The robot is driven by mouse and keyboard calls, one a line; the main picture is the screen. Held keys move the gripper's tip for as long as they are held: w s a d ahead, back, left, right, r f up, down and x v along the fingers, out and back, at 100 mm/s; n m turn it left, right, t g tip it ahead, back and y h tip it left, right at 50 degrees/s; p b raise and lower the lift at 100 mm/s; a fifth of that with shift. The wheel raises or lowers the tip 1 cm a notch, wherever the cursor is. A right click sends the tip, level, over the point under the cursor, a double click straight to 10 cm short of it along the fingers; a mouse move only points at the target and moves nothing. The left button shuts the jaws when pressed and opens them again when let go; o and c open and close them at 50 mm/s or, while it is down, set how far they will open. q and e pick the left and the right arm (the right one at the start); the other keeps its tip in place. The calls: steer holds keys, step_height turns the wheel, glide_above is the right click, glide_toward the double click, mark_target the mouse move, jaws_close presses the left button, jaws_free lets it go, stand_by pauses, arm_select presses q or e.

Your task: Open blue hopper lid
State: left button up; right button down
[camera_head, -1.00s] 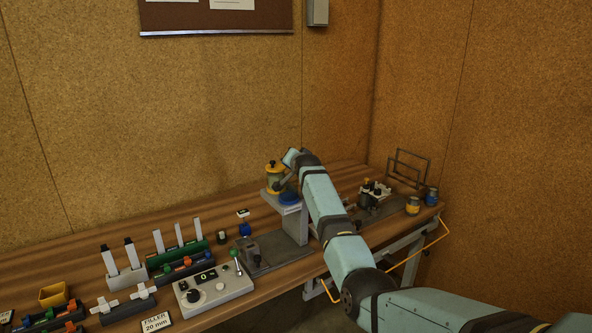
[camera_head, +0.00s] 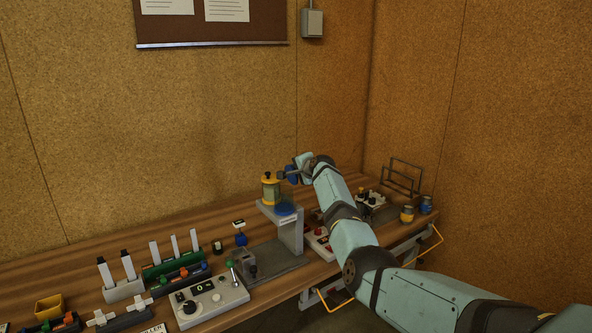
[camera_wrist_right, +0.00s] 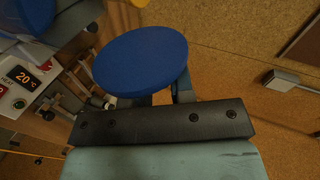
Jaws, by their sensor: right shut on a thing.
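My right gripper (camera_head: 287,176) is shut on a round blue lid (camera_wrist_right: 140,60), which fills the upper middle of the right wrist view and hides most of the fingers. In the head view the blue lid (camera_head: 293,178) is a small patch at the gripper, apart from and above the blue hopper (camera_head: 285,208). That hopper sits on the grey stand (camera_head: 292,236), and whether its mouth is clear inside is too small to tell. My left gripper is out of view.
A yellow hopper (camera_head: 270,190) with a dark knob stands just left of the blue hopper. A control box (camera_head: 208,301) and several racks lie on the wooden bench to the left. A wire frame (camera_head: 403,176) and small jars (camera_head: 407,214) are at the right.

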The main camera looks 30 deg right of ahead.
stand_by(0.4)
steer(key=c, duration=1)
jaws_free()
steer(key=shift+c, duration=0.2)
steer(key=b+v, duration=0.1)
steer(key=v, duration=1.2)
steer(key=shift+s, duration=0.35)
steer(key=shift+d+r, duration=0.1)
steer(key=s+a+f+n, duration=0.35)
steer(key=s+f, duration=0.25)
steer(key=f, duration=0.3)
steer(key=s+a+f+n+g, duration=0.1)
steer(key=s+a+f+n, duration=0.3)
steer(key=f, duration=0.5)
steer(key=s+a+f+n, duration=0.2)
steer(key=s+a+f, duration=0.1)
steer(key=s+f, duration=0.5)
steer(key=s+a+f+n+y, duration=0.1)
steer(key=s+a+f+n, duration=0.2)
steer(key=s+a, duration=0.3)
steer(key=s+a+f+n+g+y, duration=0.1)
steer(key=s+a+f+n, duration=0.2)
steer(key=s, duration=1.1)
steer(key=s+a+f+n+y, duration=0.1)
steer(key=s+a+f+n, duration=0.2)
steer(key=s+a+f, duration=0.4)
steer(key=s+a, duration=0.3)
steer(key=s, duration=0.1)
steer(key=shift+a+g+p, duration=0.3)
steer(key=shift+a, duration=0.05)
